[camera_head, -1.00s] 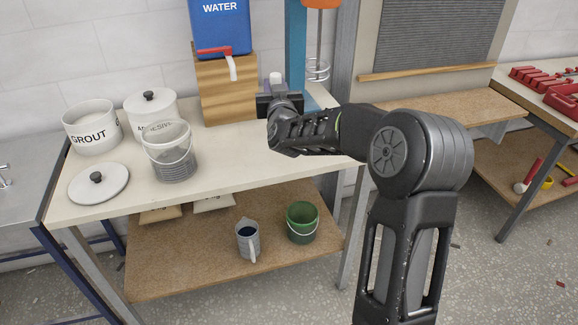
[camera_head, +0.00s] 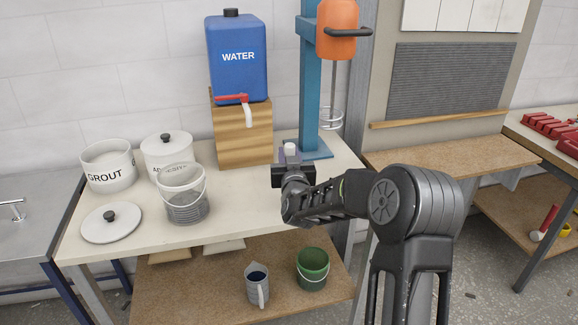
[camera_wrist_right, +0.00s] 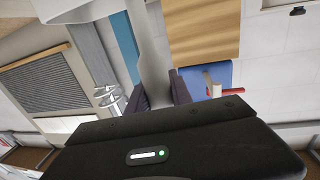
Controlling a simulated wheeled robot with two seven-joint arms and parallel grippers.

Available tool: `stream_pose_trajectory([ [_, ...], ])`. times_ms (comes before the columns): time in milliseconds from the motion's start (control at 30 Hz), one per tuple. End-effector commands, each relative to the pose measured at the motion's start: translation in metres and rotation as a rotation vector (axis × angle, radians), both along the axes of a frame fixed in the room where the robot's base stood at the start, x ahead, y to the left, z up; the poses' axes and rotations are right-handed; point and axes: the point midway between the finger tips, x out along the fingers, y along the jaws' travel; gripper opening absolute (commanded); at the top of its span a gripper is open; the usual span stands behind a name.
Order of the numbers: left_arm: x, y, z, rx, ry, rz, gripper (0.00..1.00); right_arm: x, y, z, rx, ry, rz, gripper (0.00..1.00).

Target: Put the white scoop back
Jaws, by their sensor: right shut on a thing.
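My right gripper (camera_head: 291,163) is shut on the white scoop (camera_wrist_right: 152,65), in front of the blue stand at the bench's right end. In the right wrist view the scoop's pale stem runs between the two fingers (camera_wrist_right: 160,92), and its wider part is cut off at the top left. In the head view only a small white tip of the scoop (camera_head: 290,149) shows above the gripper; the rest is hidden. The white GROUT tub (camera_head: 108,178) stands uncovered at the bench's left. My left gripper is not in view.
A lid (camera_head: 98,229) lies by the GROUT tub. A lidded white tub (camera_head: 160,152) and a clear bucket (camera_head: 182,196) stand beside it. The blue water container (camera_head: 237,75) sits on a wooden block (camera_head: 240,140). The blue stand (camera_head: 310,90) rises behind the gripper. The bench's middle front is clear.

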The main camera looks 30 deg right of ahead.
Motion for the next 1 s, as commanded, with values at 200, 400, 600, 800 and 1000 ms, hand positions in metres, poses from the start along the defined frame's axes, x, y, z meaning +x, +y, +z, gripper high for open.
stream_pose_trajectory([
  [200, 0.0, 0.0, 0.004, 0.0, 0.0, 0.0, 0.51, 0.0, 0.0, -0.029, 0.001, 0.004, 0.0, 0.0],
  [400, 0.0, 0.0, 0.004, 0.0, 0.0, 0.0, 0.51, 0.0, 0.0, -0.036, 0.0, 0.0, 0.0, 0.0],
  [600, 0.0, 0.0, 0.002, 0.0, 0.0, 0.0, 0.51, 0.0, 0.0, -0.037, 0.0, 0.0, 0.0, 0.0],
  [800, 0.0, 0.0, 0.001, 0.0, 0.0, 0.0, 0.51, 0.0, 0.0, -0.038, 0.0, 0.001, 0.0, 0.36],
  [1000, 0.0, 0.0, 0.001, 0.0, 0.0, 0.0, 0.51, 0.0, 0.0, -0.038, 0.0, 0.001, 0.0, 0.48],
])
